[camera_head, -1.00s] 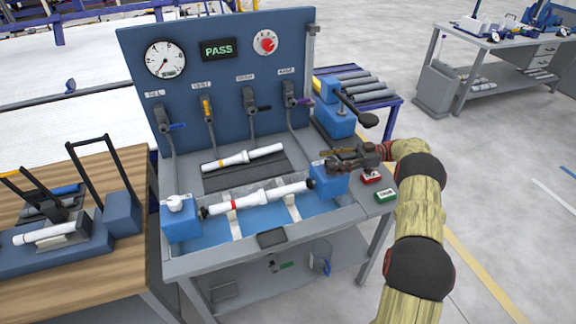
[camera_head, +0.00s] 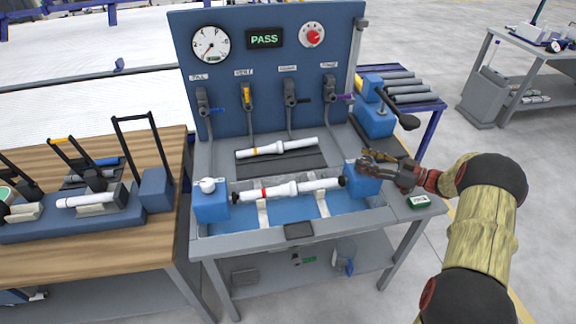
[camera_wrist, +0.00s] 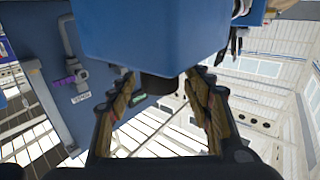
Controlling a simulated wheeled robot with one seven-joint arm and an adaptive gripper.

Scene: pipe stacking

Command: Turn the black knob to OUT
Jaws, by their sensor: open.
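The blue block (camera_head: 362,184) stands at the right end of the test bench trough, and it fills the top of the wrist view (camera_wrist: 155,30). A black knob (camera_wrist: 158,88) shows against this block in the wrist view, partly hidden by it; its pointer and marking cannot be read. My gripper (camera_head: 367,157) is at the top of the block in the head view, hiding the knob there. In the wrist view my gripper (camera_wrist: 160,78) is open, one finger on each side of the knob. I cannot tell whether the fingers touch it.
A white pipe (camera_head: 290,190) with a red band lies in the trough; another pipe (camera_head: 277,147) lies behind it. The left blue block (camera_head: 211,205) carries a white knob. Levers and a PASS display (camera_head: 264,39) are on the back panel.

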